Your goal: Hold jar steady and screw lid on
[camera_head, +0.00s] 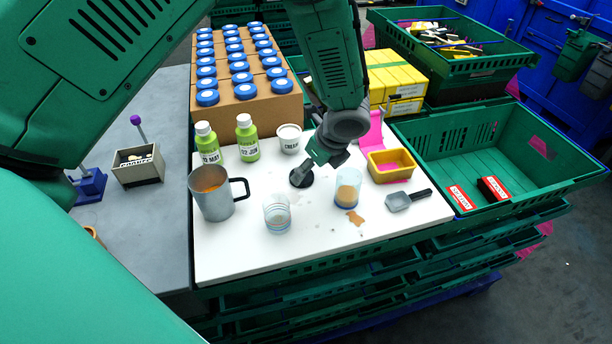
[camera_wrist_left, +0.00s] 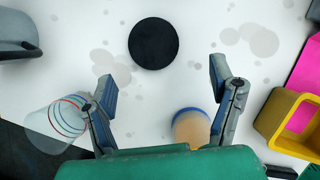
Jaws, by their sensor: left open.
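A black round disc (camera_head: 301,178), which looks like the lid, lies flat on the white board. It also shows in the left wrist view (camera_wrist_left: 153,43), just beyond the fingertips. My left gripper (camera_head: 314,164) is open and empty above the board, its two fingers (camera_wrist_left: 163,80) spread apart and not touching the disc. A clear jar with brown contents and a blue base (camera_head: 348,188) stands upright right of the disc. It shows near the right finger in the wrist view (camera_wrist_left: 190,128). A clear jar with coloured lines (camera_head: 277,214) stands nearer the front. My right gripper is not seen.
A metal mug (camera_head: 212,194), two green bottles (camera_head: 247,142) and a white cream tub (camera_head: 289,139) stand left and behind. A yellow tray (camera_head: 391,166), a scoop (camera_head: 398,201) and a brown spill (camera_head: 355,218) are right. The board's front is mostly clear.

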